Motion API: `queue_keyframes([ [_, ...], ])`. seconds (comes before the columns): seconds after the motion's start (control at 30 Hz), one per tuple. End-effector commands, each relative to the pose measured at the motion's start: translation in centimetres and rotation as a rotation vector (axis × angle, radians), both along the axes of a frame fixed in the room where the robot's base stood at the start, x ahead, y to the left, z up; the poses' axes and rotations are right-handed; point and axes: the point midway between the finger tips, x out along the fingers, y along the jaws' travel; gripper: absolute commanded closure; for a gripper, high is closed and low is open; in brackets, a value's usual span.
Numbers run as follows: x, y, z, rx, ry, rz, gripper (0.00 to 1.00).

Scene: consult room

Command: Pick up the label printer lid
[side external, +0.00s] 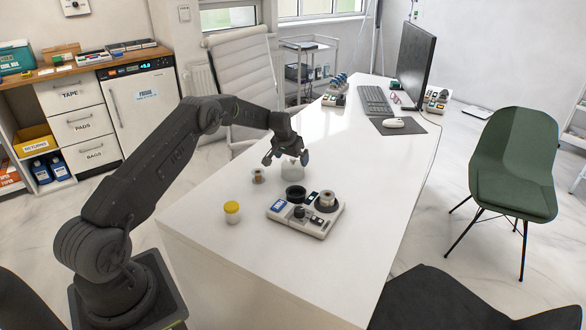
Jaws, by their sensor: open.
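My gripper (286,160) is open above the white desk, fingers pointing down. Just below and slightly right of it stands a pale, see-through piece (292,172), which looks like the lid; the fingers partly cover it, and I cannot tell whether they touch it. A light grey device (318,228), which looks like the label printer, sits nearer the camera with a blue-and-white label, a black round cup (296,193) and a roll (327,199) on top.
A yellow-capped jar (232,209) and a small clear cup (258,175) stand left of the device. A keyboard (374,101), mouse (394,123) and monitor (414,62) are at the far end. The desk (385,180) is clear to the right.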

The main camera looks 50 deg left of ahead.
Motion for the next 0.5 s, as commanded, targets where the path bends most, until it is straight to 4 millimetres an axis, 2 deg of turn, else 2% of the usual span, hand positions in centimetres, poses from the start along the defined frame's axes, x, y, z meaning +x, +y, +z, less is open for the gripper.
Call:
queue_keyframes([
  [0.2,0.5,0.3,-3.3,-0.002,0.001,0.0,0.0],
  [0.37,1.0,0.5,-4.5,0.0,0.001,0.0,0.0],
  [0.5,1.1,0.6,-4.6,0.0,0.0,0.0,0.0],
])
